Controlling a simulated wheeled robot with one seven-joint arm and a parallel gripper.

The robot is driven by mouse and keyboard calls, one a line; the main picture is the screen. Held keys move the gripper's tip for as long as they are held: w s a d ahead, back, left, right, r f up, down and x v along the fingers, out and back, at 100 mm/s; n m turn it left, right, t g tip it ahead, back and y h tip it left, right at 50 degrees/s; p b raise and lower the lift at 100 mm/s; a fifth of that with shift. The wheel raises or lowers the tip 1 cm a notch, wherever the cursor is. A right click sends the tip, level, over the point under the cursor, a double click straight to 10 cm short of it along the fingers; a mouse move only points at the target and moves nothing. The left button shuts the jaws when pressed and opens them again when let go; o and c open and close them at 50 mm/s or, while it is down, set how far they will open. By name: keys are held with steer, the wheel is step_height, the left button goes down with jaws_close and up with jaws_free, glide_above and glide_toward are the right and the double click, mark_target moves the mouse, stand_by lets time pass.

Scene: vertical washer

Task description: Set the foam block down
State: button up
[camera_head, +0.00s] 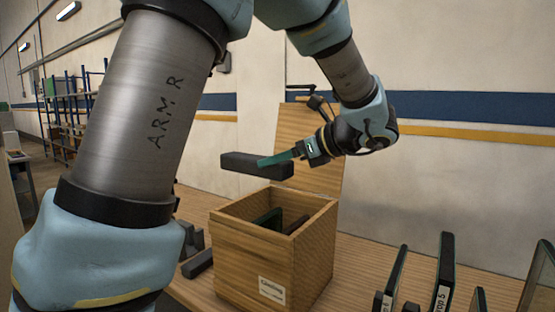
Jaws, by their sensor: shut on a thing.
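A dark grey foam block (240,163) is held level in the air above the back left of an open wooden box (318,245). My gripper (278,159) comes in from the right, and its green finger is against the block near its right end. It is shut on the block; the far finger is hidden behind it. The block is apart from the box rim. Dark pieces (270,219) stand inside the box, and the box has a white label on its front whose word is too small to read surely.
The box stands on a wooden bench (372,258) with a raised wooden lid or board (318,150) behind it. Several dark upright panes (445,270) stand at the right. More dark blocks (198,262) lie left of the box, partly hidden by my arm.

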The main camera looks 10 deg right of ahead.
steer(key=w+a+f, duration=0.1)
steer(key=a+f, duration=0.7)
steer(key=f, duration=0.5)
steer(key=w+a+f+n+g+y, duration=0.1)
steer(key=w+a+f, duration=0.1)
steer(key=a+f, duration=0.6)
steer(key=w+a+f+n+g, duration=0.1)
steer(key=a+f, duration=0.7)
steer(key=f, duration=1)
steer(key=shift+w+a+f+y, duration=0.2)
steer(key=shift+w+y, duration=0.2)
steer(key=shift+w, duration=0.25)
steer(key=shift+w+d+r, duration=0.1)
steer(key=shift+r, duration=0.05)
